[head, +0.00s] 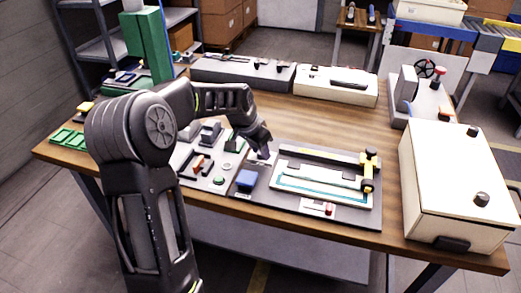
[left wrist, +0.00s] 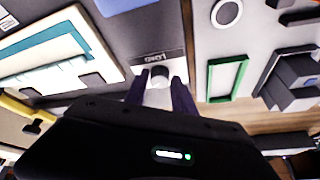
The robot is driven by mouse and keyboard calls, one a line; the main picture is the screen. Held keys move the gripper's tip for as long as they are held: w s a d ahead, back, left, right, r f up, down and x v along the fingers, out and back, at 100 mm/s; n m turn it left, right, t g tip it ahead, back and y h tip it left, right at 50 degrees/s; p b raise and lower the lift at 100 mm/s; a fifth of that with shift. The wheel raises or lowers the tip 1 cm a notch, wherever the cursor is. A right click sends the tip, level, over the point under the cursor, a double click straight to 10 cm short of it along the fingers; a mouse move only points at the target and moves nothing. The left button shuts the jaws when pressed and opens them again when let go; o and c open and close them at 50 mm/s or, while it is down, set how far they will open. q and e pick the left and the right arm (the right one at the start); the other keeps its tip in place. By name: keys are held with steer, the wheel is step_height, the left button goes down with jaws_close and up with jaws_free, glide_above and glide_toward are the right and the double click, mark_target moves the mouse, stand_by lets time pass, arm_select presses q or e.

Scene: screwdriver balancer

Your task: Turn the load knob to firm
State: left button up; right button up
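The load knob (left wrist: 158,73) is a small rounded grey knob beside a dark label strip that reads upside down in the left wrist view. My left gripper (left wrist: 160,84) has its two dark fingers on either side of the knob. I cannot tell whether they press on it. The knob's pointer and the firm mark are not readable. My right gripper is not in view.
A blue block (head: 246,179) stands just in front of the gripper. The framed tray (head: 325,191) with a yellow-black clamp (head: 370,168) lies to its right. Grey fixtures (head: 211,131) and a green-framed part (left wrist: 227,77) are close on the other side. A cream box (head: 450,170) fills the table's right end.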

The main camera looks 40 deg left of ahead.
arm_select(q)
steer(key=o, duration=0.3)
steer(key=v, duration=0.7)
steer(key=shift+s+r, duration=0.15)
steer(key=shift+r, duration=0.25)
stand_by(0.4)
